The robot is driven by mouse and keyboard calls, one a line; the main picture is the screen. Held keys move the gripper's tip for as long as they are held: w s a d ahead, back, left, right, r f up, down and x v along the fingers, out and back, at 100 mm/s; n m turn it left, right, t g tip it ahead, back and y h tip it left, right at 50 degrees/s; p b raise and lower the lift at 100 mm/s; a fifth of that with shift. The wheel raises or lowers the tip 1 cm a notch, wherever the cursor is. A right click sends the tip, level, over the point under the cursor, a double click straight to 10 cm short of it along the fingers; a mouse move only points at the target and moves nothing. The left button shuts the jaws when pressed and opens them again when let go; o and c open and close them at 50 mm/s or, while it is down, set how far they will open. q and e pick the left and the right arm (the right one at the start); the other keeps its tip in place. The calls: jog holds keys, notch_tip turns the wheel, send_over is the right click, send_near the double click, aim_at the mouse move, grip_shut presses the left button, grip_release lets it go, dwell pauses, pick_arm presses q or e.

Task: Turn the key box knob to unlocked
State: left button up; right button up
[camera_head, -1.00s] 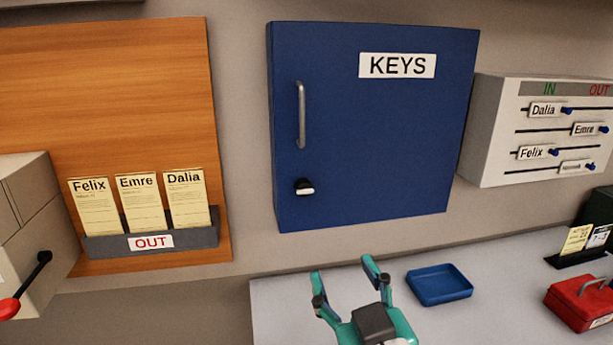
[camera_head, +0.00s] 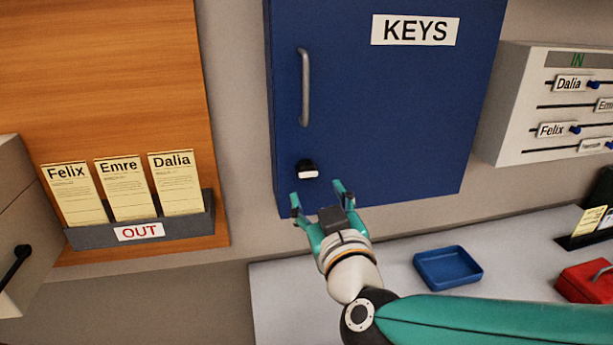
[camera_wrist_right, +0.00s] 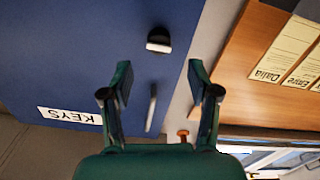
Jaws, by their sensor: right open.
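The blue key box (camera_head: 390,110) hangs on the wall with a white KEYS label and a grey bar handle (camera_head: 304,88). Its small knob (camera_head: 307,170), black with a white face, sits below the handle. My right gripper (camera_head: 318,196) is open and empty, just below the knob in the head view, fingers pointing up toward it. In the right wrist view the knob (camera_wrist_right: 158,40) shows beyond the fingertips, between them and apart from them. That view is upside down relative to the head view. My left gripper is not in view.
A wooden board (camera_head: 110,90) with a grey card holder (camera_head: 140,230) is at left. A white IN/OUT box (camera_head: 510,130) is at right. A blue tray (camera_head: 447,267) and a red box (camera_head: 588,280) stand on the grey counter (camera_head: 285,300) below.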

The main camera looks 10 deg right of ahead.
aim_at(309, 176)
jog(key=w, duration=0.7)
jog(key=shift+p, duration=0.4)
